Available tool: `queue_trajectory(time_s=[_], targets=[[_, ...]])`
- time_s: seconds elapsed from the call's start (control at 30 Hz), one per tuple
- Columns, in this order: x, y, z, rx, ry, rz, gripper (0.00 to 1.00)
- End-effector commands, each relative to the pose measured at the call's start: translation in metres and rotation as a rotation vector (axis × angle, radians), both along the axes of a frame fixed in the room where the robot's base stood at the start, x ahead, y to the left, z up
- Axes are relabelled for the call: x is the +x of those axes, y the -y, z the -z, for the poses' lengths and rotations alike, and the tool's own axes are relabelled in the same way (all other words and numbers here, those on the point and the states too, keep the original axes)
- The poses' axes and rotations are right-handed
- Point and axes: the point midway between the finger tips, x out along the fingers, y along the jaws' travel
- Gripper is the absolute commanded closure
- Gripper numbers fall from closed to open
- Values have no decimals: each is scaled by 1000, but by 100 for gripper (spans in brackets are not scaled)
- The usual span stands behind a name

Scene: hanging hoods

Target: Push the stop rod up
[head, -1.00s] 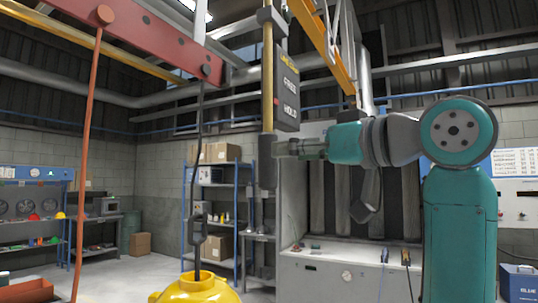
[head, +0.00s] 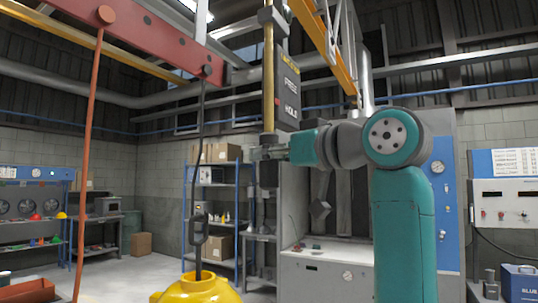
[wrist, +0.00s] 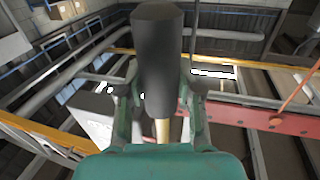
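The stop rod (head: 268,85) is a yellow upright rod with a black grip (head: 267,175) at its lower end. A black plate (head: 288,92) reading FREE above HOLD stands beside it. My gripper (head: 264,152) reaches in from the right at the upper part of the grip. In the wrist view the black grip (wrist: 157,60) stands between my two fingers (wrist: 158,88), with the yellow rod partly seen beyond. A narrow gap shows beside the left finger, so the fingers look open around the grip. Contact on the right side is unclear.
A red beam (head: 150,42) crosses the upper left, with a red rod (head: 88,150) and a dark hook line (head: 200,150) hanging from it. A yellow hood (head: 198,291) is below the hook. Blue shelving (head: 237,200) and a grey cabinet (head: 318,280) stand behind.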

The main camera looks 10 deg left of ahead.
Motion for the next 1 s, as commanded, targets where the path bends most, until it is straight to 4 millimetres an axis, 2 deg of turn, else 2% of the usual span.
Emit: queue_trajectory(time_s=[0.03, 0.07, 0.33, 0.6, 0.87, 0.9, 0.97, 1.0], targets=[[0, 0, 0, 0, 0, 0, 94], [0, 0, 0, 0, 0, 0, 100], [0, 0, -5, 1, 1, 0, 100], [0, 0, -33, 2, 1, 1, 100], [0, 0, -33, 2, 1, 1, 100], [0, 0, -33, 2, 1, 1, 58], [0, 0, -33, 2, 1, 1, 43], [0, 0, -33, 1, 1, 1, 39]])
